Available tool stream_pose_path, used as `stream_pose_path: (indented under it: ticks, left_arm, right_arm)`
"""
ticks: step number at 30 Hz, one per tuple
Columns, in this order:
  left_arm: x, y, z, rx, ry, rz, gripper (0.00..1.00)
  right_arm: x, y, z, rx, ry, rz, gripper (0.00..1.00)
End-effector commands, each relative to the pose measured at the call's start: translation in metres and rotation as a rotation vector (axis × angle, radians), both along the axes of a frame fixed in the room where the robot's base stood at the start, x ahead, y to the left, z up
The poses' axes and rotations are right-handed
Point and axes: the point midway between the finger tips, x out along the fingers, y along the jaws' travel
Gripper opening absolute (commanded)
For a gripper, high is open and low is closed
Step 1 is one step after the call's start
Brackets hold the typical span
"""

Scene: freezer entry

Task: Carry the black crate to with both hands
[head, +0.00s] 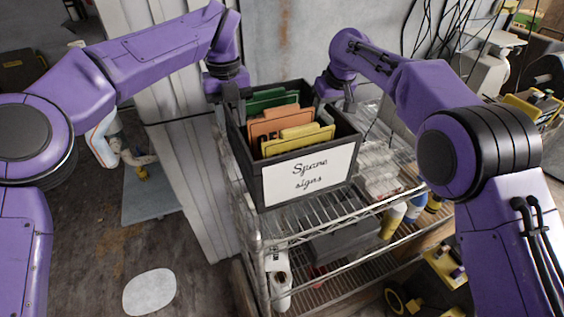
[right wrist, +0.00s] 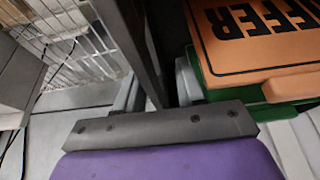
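The black crate (head: 256,185) is upright at the left end of the wire rack's top level, with a white "Spare signs" label on its front. Green, orange and yellow signs (head: 290,138) stand inside it. My left gripper (head: 234,108) is at the crate's left rim, its fingers apart around the wall. My right gripper (head: 334,98) is at the right rim. In the right wrist view, its two fingers (right wrist: 158,92) straddle the dark crate wall (right wrist: 135,40), with a gap on the inner side. The orange sign (right wrist: 255,40) is close to the inner finger.
The wire rack (head: 330,212) has bottles (head: 393,220) and a grey box (head: 345,240) on its lower level. A pale column (head: 190,150) stands close at the left. Cables hang behind at the right. The floor (head: 100,240) at the front left is mostly open.

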Motion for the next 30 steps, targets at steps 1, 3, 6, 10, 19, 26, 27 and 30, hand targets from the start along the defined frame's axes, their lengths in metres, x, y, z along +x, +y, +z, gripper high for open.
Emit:
stream_pose_path:
  ticks: [1,3,6,10,19,26,27,30]
  left_arm:
    - [0.0,-0.001,0.014,-0.001,-0.007,0.002,0.39]
    - [-0.001,-0.001,0.034,-0.002,-0.008,0.002,0.39]
    - [-0.002,-0.002,0.063,-0.002,-0.011,0.002,0.39]
    - [-0.003,-0.001,0.088,0.001,-0.007,0.003,0.39]
    - [-0.005,-0.001,0.107,-0.001,-0.007,-0.001,0.39]
    - [-0.005,-0.001,0.107,-0.001,-0.007,-0.002,0.39]
    - [-0.005,-0.001,0.107,-0.001,-0.007,-0.001,0.39]
    - [-0.005,-0.001,0.106,-0.001,-0.007,-0.001,0.39]
  right_arm:
    - [0.0,0.0,0.001,0.0,-0.001,0.0,0.39]
    - [0.0,0.0,0.001,0.0,-0.001,0.0,0.39]
    - [0.0,0.0,0.001,0.0,-0.001,0.0,0.39]
    - [0.0,0.0,0.0,0.0,-0.001,0.0,0.39]
    - [-0.001,-0.001,0.005,0.001,-0.002,0.0,0.39]
    - [-0.018,-0.008,0.052,0.002,-0.004,-0.001,0.39]
    - [-0.021,-0.01,0.061,0.002,-0.004,-0.001,0.39]
    - [-0.029,-0.014,0.083,0.002,-0.004,-0.001,0.39]
